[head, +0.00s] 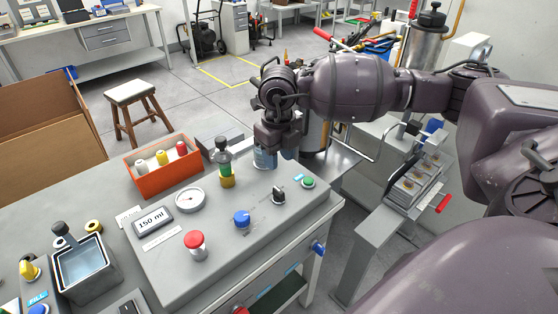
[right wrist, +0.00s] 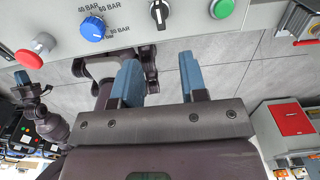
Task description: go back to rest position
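My right gripper (head: 276,157) hangs pointing down over the back right part of the grey control panel (head: 150,270), near the green button (head: 308,182). Its two blue fingers (right wrist: 160,82) are apart with nothing between them in the right wrist view. The fingers show against the floor there, below the panel's edge. My left arm does not show in the head view. A dark arm part (right wrist: 55,128) at the left of the right wrist view looks like my left arm; its fingers are too small to read.
The panel carries a red button (head: 196,241), a blue knob (head: 241,218), a black switch (head: 279,194) and a gauge (head: 190,199). An orange box (head: 163,178) holds bottles. A water tank (head: 85,268) stands left. A stool (head: 135,108) stands on open floor behind.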

